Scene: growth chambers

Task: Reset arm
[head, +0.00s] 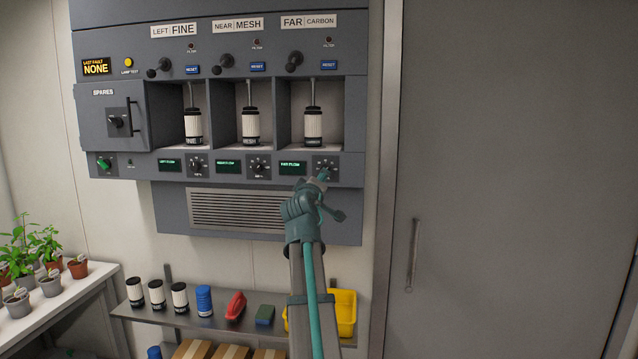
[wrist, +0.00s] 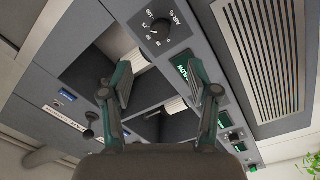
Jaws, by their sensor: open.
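My arm (head: 305,275) reaches up from the bottom of the head view toward the grey wall panel. My gripper (head: 331,196) is at the panel's lower right, just below the far flow dial (head: 324,169). In the head view one finger overlaps the dial's lower edge; I cannot tell whether it touches. In the wrist view my gripper (wrist: 162,85) has its two fingers spread apart with nothing between them. The dial (wrist: 159,27) shows there beyond the fingertips, apart from them.
Filter cartridges (head: 313,126) stand in three open bays above. A grey door (head: 500,150) is right. Potted plants (head: 50,286) are left.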

